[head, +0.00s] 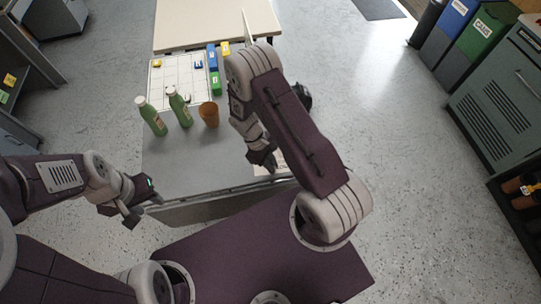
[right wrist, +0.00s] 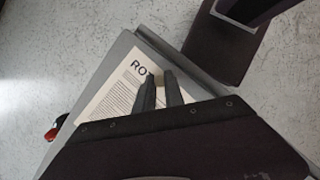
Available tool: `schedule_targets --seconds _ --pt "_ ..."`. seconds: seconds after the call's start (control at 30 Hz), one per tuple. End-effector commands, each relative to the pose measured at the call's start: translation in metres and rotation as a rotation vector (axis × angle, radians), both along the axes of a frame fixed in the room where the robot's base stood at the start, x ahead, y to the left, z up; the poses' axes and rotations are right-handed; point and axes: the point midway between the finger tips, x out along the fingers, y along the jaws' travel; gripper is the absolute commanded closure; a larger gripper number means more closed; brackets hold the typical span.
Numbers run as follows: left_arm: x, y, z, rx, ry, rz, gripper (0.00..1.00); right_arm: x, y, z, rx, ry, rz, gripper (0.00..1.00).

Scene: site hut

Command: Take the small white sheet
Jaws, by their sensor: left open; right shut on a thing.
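The small white sheet (right wrist: 112,105) lies on the grey table at its near right corner, with a dark heading and printed lines. In the head view only a strip of it (head: 284,163) shows beside my right gripper. My right gripper (head: 266,163) is low over the table edge. In the right wrist view its two fingers (right wrist: 160,80) are shut on the sheet near its heading; the wrist hides part of the sheet. My left gripper (head: 140,208) is open and empty, off the table's near left corner.
On the table (head: 190,168) stand two green bottles (head: 152,118) (head: 180,107) and a brown cup (head: 209,114). Behind them are a white gridded board (head: 172,82) and blue, green and yellow blocks (head: 215,84). Coloured bins (head: 487,28) and a cabinet (head: 500,90) stand at the right.

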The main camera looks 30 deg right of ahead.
Motion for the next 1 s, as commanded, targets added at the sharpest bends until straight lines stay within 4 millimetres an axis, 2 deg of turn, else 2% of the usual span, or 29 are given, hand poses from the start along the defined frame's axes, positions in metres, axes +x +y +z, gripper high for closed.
schedule_targets --seconds 0.23,0.43,0.8,1.0 --pt "0.0 0.0 0.0 0.0 0.0 0.0 0.59 0.001 0.0 0.01 0.001 -0.003 -0.001 1.0" --pt "0.0 0.0 -0.001 0.0 0.0 0.0 0.59 -0.002 0.001 0.045 0.001 -0.002 0.001 1.0" --pt "0.0 0.0 -0.003 0.0 0.0 0.0 0.59 -0.085 0.022 0.094 0.0 0.001 0.003 1.0" --pt "0.0 0.0 -0.003 0.0 0.0 0.0 0.59 -0.109 0.028 0.108 0.0 0.001 0.002 1.0"
